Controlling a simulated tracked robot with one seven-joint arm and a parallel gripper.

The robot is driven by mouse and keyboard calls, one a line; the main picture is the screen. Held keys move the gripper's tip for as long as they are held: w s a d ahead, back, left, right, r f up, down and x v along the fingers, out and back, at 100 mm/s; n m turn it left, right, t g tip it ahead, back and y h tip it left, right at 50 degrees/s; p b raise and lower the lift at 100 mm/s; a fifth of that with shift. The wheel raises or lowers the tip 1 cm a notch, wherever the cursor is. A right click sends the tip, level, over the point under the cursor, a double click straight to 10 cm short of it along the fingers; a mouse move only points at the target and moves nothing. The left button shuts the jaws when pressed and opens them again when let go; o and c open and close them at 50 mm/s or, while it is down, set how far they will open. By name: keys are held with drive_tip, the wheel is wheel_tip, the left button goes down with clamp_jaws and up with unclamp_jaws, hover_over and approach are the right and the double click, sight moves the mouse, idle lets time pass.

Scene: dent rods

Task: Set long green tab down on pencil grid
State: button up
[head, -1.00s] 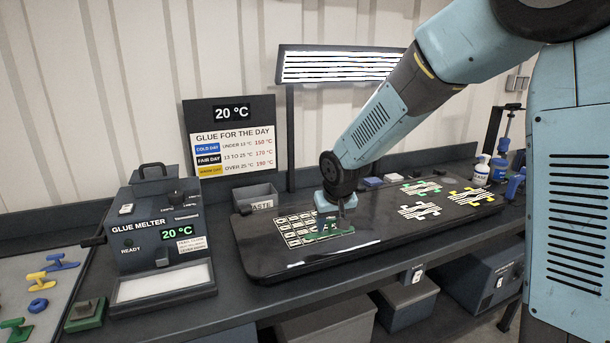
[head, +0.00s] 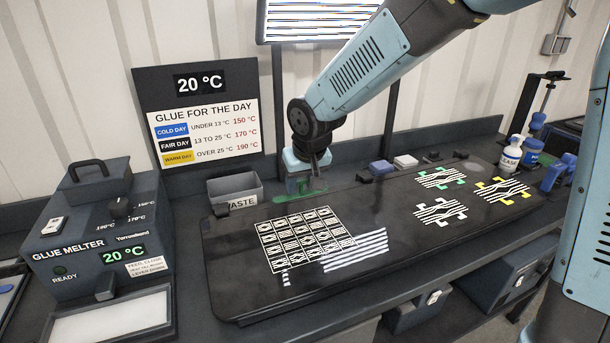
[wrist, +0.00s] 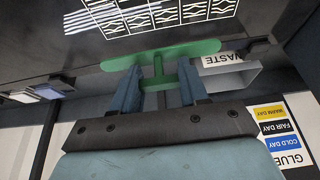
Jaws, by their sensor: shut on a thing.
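My gripper (wrist: 160,90) is shut on the long green tab (wrist: 190,51), gripping its stem between the blue fingers. In the head view the green tab (head: 302,196) hangs under my gripper (head: 303,184), at the back edge of the black panel, beside the waste bin. The pencil grid (head: 305,238) is a block of white marked cells on the left part of the panel, in front of the tab and apart from it. The grid also shows in the wrist view (wrist: 150,14), beyond the tab. The tab's height above the panel is hard to tell.
The grey waste bin (head: 236,188) stands just left of the tab. The glue melter (head: 98,240) stands left of the black panel (head: 400,270). Striped patches with green and yellow corners (head: 441,178) lie on the panel's right. A striped lamp reflection shows beside the grid.

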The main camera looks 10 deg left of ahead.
drive_tip(key=shift+d+f, duration=0.15)
drive_tip(key=shift+f, duration=2.95)
drive_tip(key=shift+f, duration=0.4)
drive_tip(key=o, duration=1.1)
drive_tip(key=v, duration=1.4)
drive_tip(key=s+d+r+m+h, duration=0.1)
drive_tip(key=d+r+m, duration=0.15)
drive_tip(key=d, duration=0.65)
drive_tip(key=s+d+r+m, duration=0.1)
drive_tip(key=d+r, duration=0.3)
drive_tip(key=d, duration=0.5)
drive_tip(key=s+d+r+m+t+h, duration=0.1)
drive_tip(key=s+d+m, duration=0.2)
drive_tip(key=s+d, duration=0.8)
drive_tip(key=d, duration=0.3)
drive_tip(key=shift+t, duration=0.3)
